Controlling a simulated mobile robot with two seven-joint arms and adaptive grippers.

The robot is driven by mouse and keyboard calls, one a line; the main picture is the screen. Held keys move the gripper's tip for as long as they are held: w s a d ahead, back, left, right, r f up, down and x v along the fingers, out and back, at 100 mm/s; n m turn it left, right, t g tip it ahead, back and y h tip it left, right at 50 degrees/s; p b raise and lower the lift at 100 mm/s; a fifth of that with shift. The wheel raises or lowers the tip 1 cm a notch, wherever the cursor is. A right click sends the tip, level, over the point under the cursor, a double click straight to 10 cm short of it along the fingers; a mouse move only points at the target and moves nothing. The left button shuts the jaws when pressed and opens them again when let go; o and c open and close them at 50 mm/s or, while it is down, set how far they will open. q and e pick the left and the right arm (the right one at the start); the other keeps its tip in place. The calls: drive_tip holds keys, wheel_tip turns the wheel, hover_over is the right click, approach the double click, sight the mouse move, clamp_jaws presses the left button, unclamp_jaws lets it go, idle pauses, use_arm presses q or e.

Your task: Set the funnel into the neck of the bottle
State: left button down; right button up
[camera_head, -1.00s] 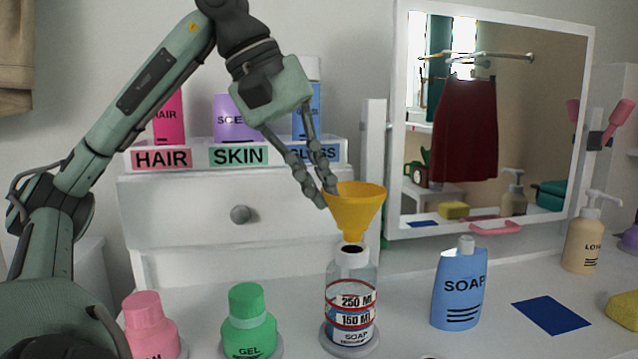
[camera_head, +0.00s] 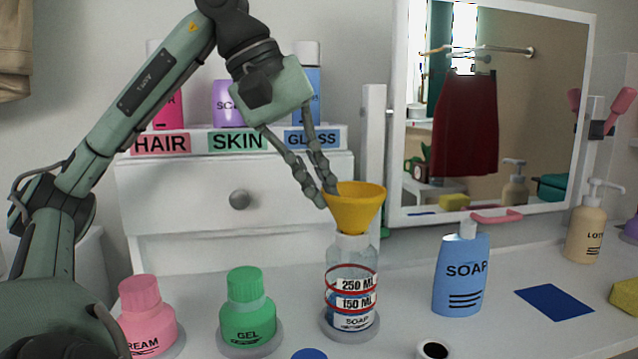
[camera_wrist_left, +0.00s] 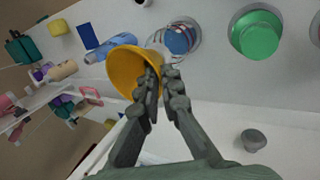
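The yellow funnel (camera_head: 357,207) is upright over the clear bottle (camera_head: 351,278) marked 250 ML and 150 ML. Its cone sits right at the white neck (camera_head: 353,242); the spout is not visible and appears to be inside the neck. My left gripper (camera_head: 327,194) is shut on the left side of the funnel's rim. In the left wrist view the fingertips (camera_wrist_left: 160,82) pinch the funnel (camera_wrist_left: 122,72), with the bottle (camera_wrist_left: 180,38) beyond it. The bottle stands upright on a grey round base (camera_head: 350,325). My right gripper is not in view.
A green gel bottle (camera_head: 248,312) and a pink cream bottle (camera_head: 147,318) stand left of the clear bottle. A blue soap bottle (camera_head: 461,272) stands to its right. A drawer unit (camera_head: 180,205) and mirror (camera_head: 500,215) stand behind. A blue mat (camera_head: 554,302) lies at right.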

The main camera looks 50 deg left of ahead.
use_arm(q)
drive_tip(key=shift+f, duration=0.2)
drive_tip(key=c, duration=2.2)
unclamp_jaws()
drive_tip(key=o, duration=0.6)
drive_tip(key=shift+c, duration=0.2)
drive_tip(key=shift+r, duration=0.1)
drive_tip(key=v, duration=1.2)
